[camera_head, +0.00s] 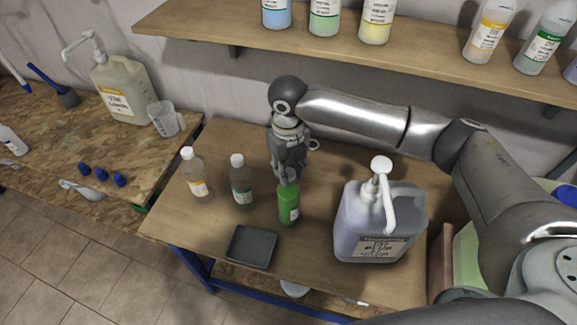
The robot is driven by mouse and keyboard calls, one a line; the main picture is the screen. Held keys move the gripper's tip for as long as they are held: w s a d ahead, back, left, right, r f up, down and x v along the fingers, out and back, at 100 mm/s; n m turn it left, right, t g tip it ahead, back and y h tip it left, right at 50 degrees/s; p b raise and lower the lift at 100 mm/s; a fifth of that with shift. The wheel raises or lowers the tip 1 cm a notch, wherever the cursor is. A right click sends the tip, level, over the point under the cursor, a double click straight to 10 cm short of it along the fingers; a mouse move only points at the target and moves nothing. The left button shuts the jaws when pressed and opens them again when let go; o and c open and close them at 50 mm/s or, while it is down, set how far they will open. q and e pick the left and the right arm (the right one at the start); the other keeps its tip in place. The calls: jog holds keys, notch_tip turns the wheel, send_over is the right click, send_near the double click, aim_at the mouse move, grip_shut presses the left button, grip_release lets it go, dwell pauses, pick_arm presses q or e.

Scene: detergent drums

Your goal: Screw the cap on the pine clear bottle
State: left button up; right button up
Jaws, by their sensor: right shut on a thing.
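A small green bottle (288,205) with a pale label stands upright on the wooden bench (335,150); its label is too small to read, and I take it for the pine clear bottle. My right gripper (289,180) points down directly over it, with its fingertips at the bottle's neck. It is shut on what I take for the cap, which the fingers hide. I cannot tell how the cap sits on the neck. A dark shallow tray (234,250) lies empty in front, to the left. My left gripper is not in view.
Two white-capped bottles, one amber-labelled (197,178) and one green-labelled (241,182), stand left of the green bottle. A large pump jug (350,215) stands close on its right. A shelf (200,22) with several bottles runs above the arm.

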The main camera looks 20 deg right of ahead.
jog(key=shift+f+p, duration=0.3)
jog(key=shift+f, duration=0.4)
dwell(1.5)
jog(key=shift+r+m+p, duration=0.1)
jog(key=shift+m+p, duration=0.4)
jog(key=shift+p, duration=0.15)
jog(key=shift+s+m+p, duration=0.1)
jog(key=shift+m+p, duration=1.45)
jog(key=shift+m, duration=0.25)
jog(key=shift+f+m, duration=0.25)
jog(key=shift+m, duration=0.15)
jog(key=shift+m, duration=0.3)
jog(key=m, duration=0.4)
jog(key=shift+m, duration=0.7)
